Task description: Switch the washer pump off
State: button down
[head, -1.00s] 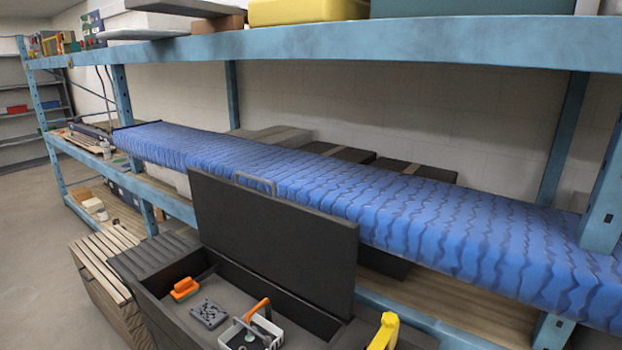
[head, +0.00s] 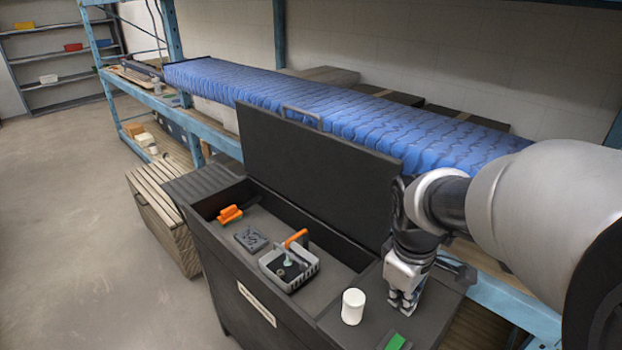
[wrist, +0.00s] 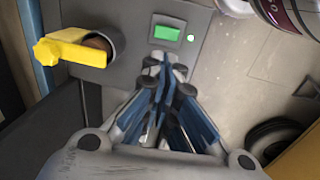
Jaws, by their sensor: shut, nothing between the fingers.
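My gripper (wrist: 165,68) is shut and empty, pointing at the panel just short of the switch. In the head view my gripper (head: 402,302) hangs over the cabinet's right part; I cannot tell whether it touches.
A white cylinder (head: 352,306) stands left of my gripper. The open cabinet bin holds a grey basket (head: 290,275) and an orange-handled brush (head: 230,213). The raised black lid (head: 315,180) stands behind.

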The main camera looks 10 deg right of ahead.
aim_at(395, 338)
jog(key=f+b, duration=0.2)
jog(key=f, duration=0.2)
jog(key=w+d+f+b, duration=0.1)
jog(key=f, duration=0.4)
jog(key=f+b, duration=0.2)
jog(key=f, duration=0.3)
jog(key=shift+w+d+f+b, duration=0.2)
jog(key=shift+w+d+b, duration=0.1)
jog(key=shift+d+b, duration=0.05)
jog(key=shift+p, duration=0.6)
jog(key=p, duration=0.1)
jog(key=g+y+p, duration=0.1)
jog(key=p, duration=0.1)
jog(key=shift+w+d+f, duration=0.1)
jog(key=shift+d+f, duration=0.15)
jog(key=shift+f, duration=0.05)
jog(key=shift+w+d+f+g+y+p, duration=0.1)
jog(key=shift+f+g+y+p, duration=0.15)
jog(key=shift+y+p, duration=0.2)
jog(key=shift+f, duration=0.1)
jog(key=shift+s, duration=0.2)
